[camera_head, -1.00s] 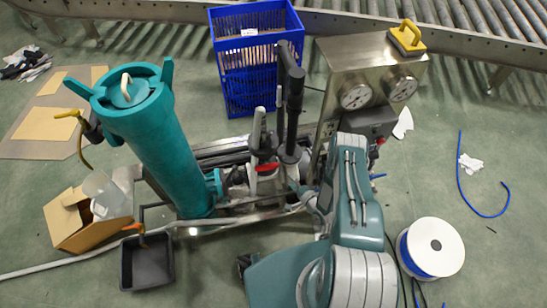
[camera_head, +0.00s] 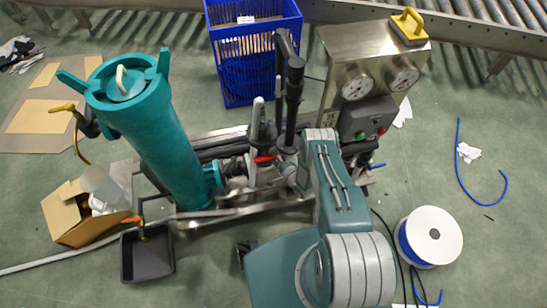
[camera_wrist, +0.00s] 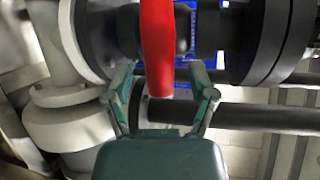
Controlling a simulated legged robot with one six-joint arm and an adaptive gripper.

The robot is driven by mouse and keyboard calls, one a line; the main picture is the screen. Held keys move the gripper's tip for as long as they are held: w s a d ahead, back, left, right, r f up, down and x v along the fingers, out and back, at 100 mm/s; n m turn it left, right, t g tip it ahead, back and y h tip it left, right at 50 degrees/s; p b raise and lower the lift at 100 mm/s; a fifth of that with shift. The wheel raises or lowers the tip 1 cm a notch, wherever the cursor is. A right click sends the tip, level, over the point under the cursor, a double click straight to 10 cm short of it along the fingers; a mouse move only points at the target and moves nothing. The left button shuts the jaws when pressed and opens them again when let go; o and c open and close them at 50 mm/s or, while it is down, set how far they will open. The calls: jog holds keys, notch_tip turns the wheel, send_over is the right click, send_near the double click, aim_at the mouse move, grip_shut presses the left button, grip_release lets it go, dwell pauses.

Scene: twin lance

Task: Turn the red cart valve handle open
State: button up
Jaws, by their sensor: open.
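The red valve handle (camera_wrist: 158,45) hangs down in front of dark pipe flanges in the wrist view, its lower end between and just beyond my fingertips. My gripper (camera_wrist: 165,88) is open, with one finger on each side of the handle and a visible gap to both. In the head view the red handle (camera_head: 264,159) is a small red piece low on the cart (camera_head: 225,213), left of my arm. My arm hides part of the cart there, and my fingertips are hard to make out in that view.
A teal filter cylinder (camera_head: 160,140) stands left of the valve, and black vertical pipes (camera_head: 292,100) rise behind it. A steel gauge box (camera_head: 365,65) stands at the right. A black tray (camera_head: 147,255), blue crate (camera_head: 250,50) and cable spool (camera_head: 432,238) lie around the cart.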

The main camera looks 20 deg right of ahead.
jog(key=shift+w+a, duration=0.15)
jog(key=shift+w, duration=0.2)
grip_shut()
